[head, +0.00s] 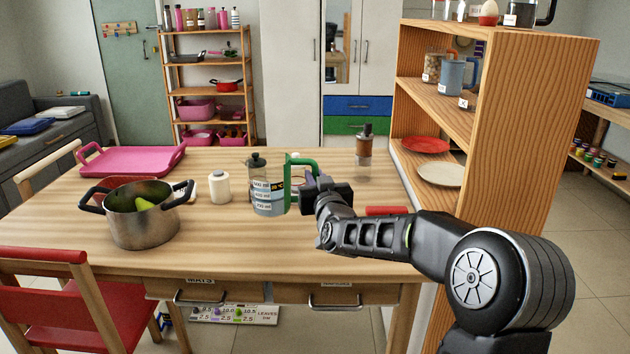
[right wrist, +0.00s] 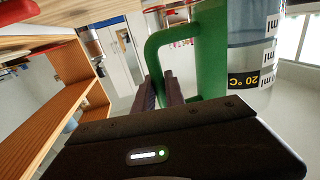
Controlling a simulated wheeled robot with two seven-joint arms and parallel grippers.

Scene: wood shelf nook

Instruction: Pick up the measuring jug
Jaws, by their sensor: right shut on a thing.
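The measuring jug (head: 266,200) is on the right half of the wooden table, upright, with white ml labels, bluish contents and a green handle (head: 290,190). My right gripper (head: 308,190) comes in from the right and is shut on the handle. In the right wrist view, my right gripper's dark fingers (right wrist: 159,92) are at the green handle (right wrist: 210,50), and the labelled jug body (right wrist: 252,50) is at the upper right. I cannot tell whether the jug's base touches the table. My left gripper is out of view.
A steel pot (head: 143,222) and a white jar (head: 219,187) stand to the left, with a pink tray (head: 130,160) behind. A wooden shelf (head: 528,130) rises on the right.

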